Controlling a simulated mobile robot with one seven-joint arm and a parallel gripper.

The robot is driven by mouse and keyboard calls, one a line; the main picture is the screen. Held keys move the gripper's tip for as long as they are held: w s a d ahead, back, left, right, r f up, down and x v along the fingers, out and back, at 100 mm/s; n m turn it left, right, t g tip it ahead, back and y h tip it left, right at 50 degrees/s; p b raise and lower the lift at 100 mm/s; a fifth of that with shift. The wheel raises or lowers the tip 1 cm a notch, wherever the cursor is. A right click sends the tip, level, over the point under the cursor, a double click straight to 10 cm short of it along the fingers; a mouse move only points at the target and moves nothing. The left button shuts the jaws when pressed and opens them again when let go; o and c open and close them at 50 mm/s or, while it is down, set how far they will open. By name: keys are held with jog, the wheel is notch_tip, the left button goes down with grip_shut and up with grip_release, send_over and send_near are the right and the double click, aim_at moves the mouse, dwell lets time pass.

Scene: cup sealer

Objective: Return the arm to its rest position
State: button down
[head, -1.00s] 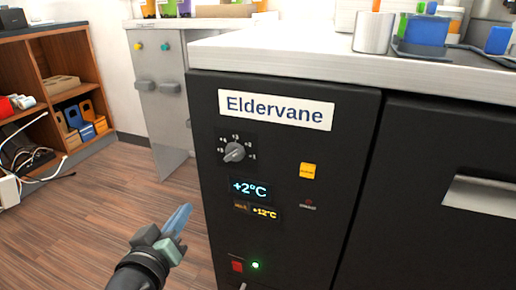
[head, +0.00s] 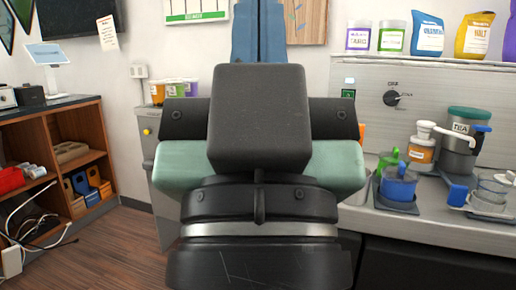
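My gripper (head: 258,32) is large and close in the middle of the head view, seen from behind and pointing up. Its black body and pale green side blocks fill the centre. Its two blue fingers rise side by side behind the black block, close together with nothing visible between them. Their tips reach the top edge of the picture. My black wrist with a silver band is below. The gripper hides the middle of the counter and most of the black cabinet.
A shelf above holds tubs and bags. A wooden shelf unit (head: 95,128) stands at left.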

notch_tip(320, 180, up, 29)
jog(key=p, duration=2.6)
jog(key=shift+f, duration=0.1)
